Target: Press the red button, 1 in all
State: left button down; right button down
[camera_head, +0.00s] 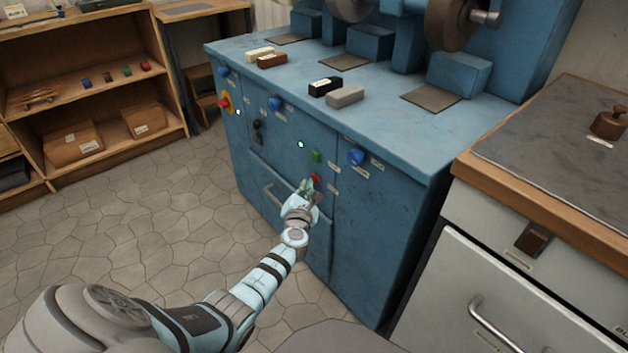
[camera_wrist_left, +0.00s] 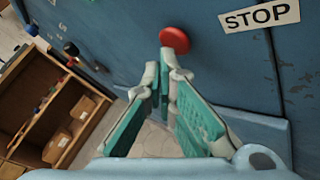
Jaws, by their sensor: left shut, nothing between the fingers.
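The red button (camera_head: 315,177) is on the front panel of the blue machine (camera_head: 300,150), just below a green button (camera_head: 317,155). In the left wrist view the red button (camera_wrist_left: 175,39) is round and domed, beside a label reading STOP (camera_wrist_left: 259,16). My left gripper (camera_head: 309,187) is shut and empty, with its tips at the red button. In the left wrist view its fingertips (camera_wrist_left: 167,60) are right below the button's edge; I cannot tell whether they touch it. My right gripper is not in view.
A blue knob (camera_head: 356,157) is right of the buttons, and a red-and-yellow switch (camera_head: 224,103) is at the panel's far left. A drawer handle (camera_head: 275,194) lies left of my gripper. A grey cabinet (camera_head: 510,270) stands at the right. Bare floor (camera_head: 150,200) is at the left.

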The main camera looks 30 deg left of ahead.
pick_arm(q)
jog(key=shift+w+d, duration=0.1)
jog(key=shift+w, duration=0.3)
dwell(0.7)
jog(key=shift+s, duration=0.1)
jog(key=shift+s+a+p, duration=0.2)
jog(key=shift+s+p, duration=0.1)
jog(key=shift+s, duration=0.45)
jog(key=s, duration=0.1)
jog(key=s+a+p, duration=0.1)
jog(key=s, duration=0.1)
jog(key=s+p, duration=0.1)
jog(key=shift+s+a, duration=0.25)
jog(key=shift+s, duration=0.15)
